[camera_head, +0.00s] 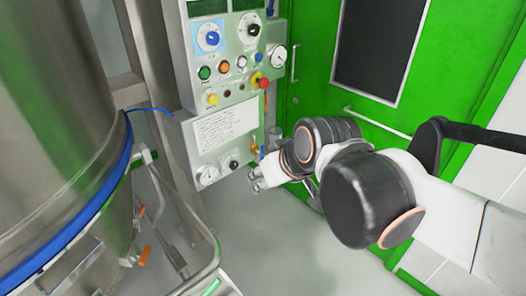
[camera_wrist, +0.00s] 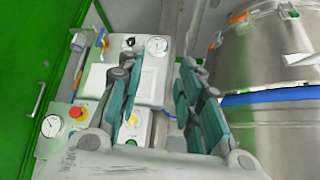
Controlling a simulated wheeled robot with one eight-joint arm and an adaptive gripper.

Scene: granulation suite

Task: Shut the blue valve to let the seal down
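I cannot say for sure which part is the blue valve. Small brass fittings (camera_head: 254,140) show at the lower right edge of the control panel, beside a grey-blue cylinder (camera_head: 273,138). In the wrist view the cylinder (camera_wrist: 78,42) and an orange and blue fitting (camera_wrist: 101,38) are at the upper left. A round dial knob on a blue plate (camera_head: 209,38) is high on the panel. My gripper (camera_head: 257,180) is below and close to the fittings, in front of the panel's lower right. In the wrist view its teal fingers (camera_wrist: 157,75) are wide apart with nothing between them.
The control panel (camera_head: 195,133) carries gauges, buttons and a red emergency stop (camera_head: 261,83). A steel vessel (camera_head: 60,110) with a blue ring (camera_head: 85,220) stands left; a blue hose (camera_head: 150,109) runs towards the panel. A green door (camera_head: 310,70) is behind my arm.

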